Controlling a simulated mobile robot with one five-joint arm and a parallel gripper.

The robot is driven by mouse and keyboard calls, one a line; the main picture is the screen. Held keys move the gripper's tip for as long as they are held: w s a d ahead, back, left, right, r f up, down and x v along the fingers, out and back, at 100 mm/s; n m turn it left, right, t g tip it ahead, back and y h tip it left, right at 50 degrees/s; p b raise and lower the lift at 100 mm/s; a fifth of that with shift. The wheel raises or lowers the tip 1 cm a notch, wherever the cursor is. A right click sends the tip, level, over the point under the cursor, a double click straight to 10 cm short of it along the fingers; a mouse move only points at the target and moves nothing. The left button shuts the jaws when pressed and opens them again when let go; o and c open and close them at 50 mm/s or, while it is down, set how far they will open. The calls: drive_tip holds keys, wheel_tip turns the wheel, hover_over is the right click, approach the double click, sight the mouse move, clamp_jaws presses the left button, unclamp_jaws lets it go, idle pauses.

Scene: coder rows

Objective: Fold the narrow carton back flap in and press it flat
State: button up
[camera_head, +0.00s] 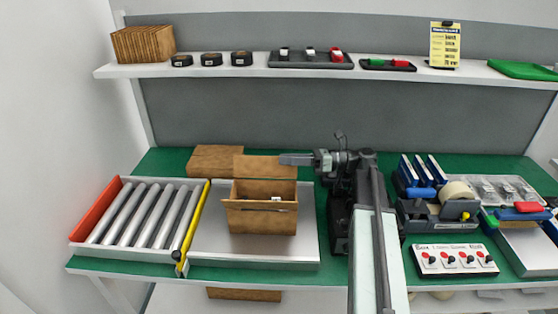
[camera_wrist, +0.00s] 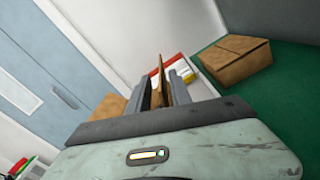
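The narrow brown carton (camera_head: 262,215) stands on the grey plate, open at the top. Its back flap (camera_head: 265,168) stands up at the rear, tilted slightly back. More brown carton (camera_wrist: 108,106) shows at left.
A closed brown box (camera_head: 216,158) lies behind the carton and also shows in the wrist view (camera_wrist: 228,62). A roller tray (camera_head: 205,215) stands at left. A tape dispenser (camera_head: 430,214) and a switch panel (camera_head: 453,260) stand right of my arm. A shelf (camera_head: 230,71) runs above.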

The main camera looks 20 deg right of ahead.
sight(277, 159)
drive_tip(key=shift+x, duration=1.85)
clamp_jaws()
